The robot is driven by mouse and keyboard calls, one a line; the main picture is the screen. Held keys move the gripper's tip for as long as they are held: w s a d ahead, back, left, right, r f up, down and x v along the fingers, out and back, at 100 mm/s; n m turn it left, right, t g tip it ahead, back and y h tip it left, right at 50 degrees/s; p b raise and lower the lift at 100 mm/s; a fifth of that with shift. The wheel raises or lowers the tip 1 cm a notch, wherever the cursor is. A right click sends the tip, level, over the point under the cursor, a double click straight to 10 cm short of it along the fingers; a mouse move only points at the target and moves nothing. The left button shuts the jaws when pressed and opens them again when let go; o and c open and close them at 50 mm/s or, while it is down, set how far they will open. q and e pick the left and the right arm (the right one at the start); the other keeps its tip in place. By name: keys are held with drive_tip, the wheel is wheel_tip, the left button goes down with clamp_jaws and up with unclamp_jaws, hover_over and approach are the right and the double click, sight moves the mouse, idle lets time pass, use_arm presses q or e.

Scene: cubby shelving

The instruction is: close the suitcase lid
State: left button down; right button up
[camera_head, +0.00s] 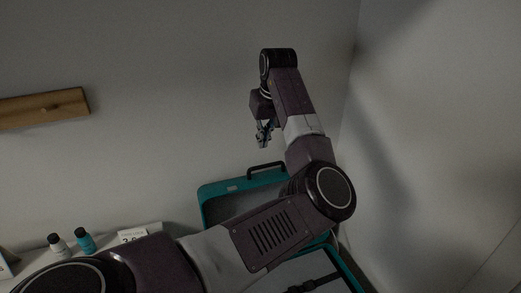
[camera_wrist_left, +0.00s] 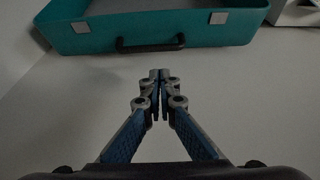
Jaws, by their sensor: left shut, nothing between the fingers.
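A teal suitcase stands open in the head view, its raised lid (camera_head: 217,187) near the back wall and its base (camera_head: 345,270) partly showing below. My left arm crosses in front and hides much of it. My left gripper (camera_head: 263,143) is shut and empty, above the lid's black handle (camera_head: 266,167). In the left wrist view, the shut fingertips (camera_wrist_left: 159,74) point toward the lid's teal edge (camera_wrist_left: 222,30) and its handle (camera_wrist_left: 150,46), with a visible gap. A dark strap (camera_head: 314,284) lies across the base. My right gripper is in neither view.
A white bottle (camera_head: 58,245), a teal bottle (camera_head: 85,240) and a white card (camera_head: 132,236) stand on a light surface at lower left. A wooden rail (camera_head: 42,107) is on the back wall. A side wall (camera_head: 440,130) rises close on the right.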

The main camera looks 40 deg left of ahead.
sight(259, 173)
use_arm(q)
drive_tip(key=x, duration=0.1)
drive_tip(key=p+x, duration=0.1)
drive_tip(key=x, duration=0.2)
drive_tip(key=shift+s+f+p, duration=0.2)
drive_tip(key=shift+f+p, duration=0.1)
drive_tip(key=shift+f, duration=0.15)
drive_tip(key=x, duration=0.3)
drive_tip(key=shift+p, duration=0.3)
drive_tip(key=shift+w+a+f, duration=0.1)
drive_tip(key=shift+f, duration=0.55)
drive_tip(key=shift+a, duration=0.1)
drive_tip(key=shift+w, duration=0.15)
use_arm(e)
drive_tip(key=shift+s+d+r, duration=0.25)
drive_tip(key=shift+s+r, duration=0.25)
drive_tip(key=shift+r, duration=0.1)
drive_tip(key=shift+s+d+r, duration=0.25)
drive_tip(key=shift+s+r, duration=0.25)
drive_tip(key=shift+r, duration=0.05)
